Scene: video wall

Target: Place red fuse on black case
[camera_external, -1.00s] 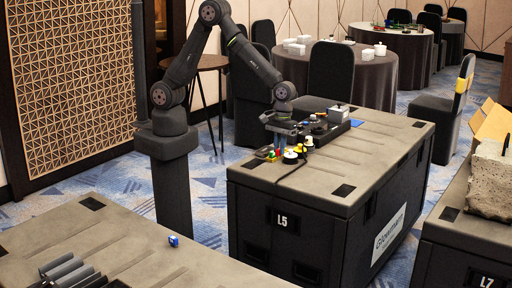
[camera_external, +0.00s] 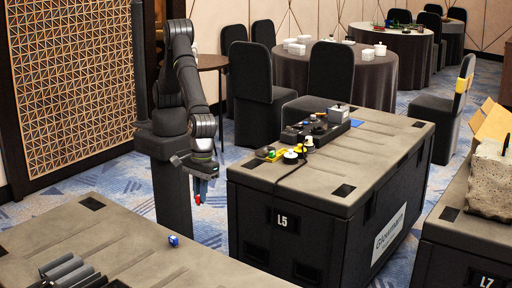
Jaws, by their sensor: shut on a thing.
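My gripper (camera_external: 199,189) points down and is shut on the red fuse (camera_external: 197,200), a small red piece showing below the fingertips. Most of the fuse is hidden by the fingers. The gripper hangs in the gap between two large cases, in front of my column. The near-left black case (camera_external: 130,250) has a grey-brown top and is lower left of the gripper. The black case marked L5 (camera_external: 330,240) is to its right. I cannot tell which case the task names.
On the L5 case are coloured blocks (camera_external: 268,153), white knobs (camera_external: 291,157) and a black device (camera_external: 320,130). The L7 case (camera_external: 455,250) carries a concrete block (camera_external: 490,180).

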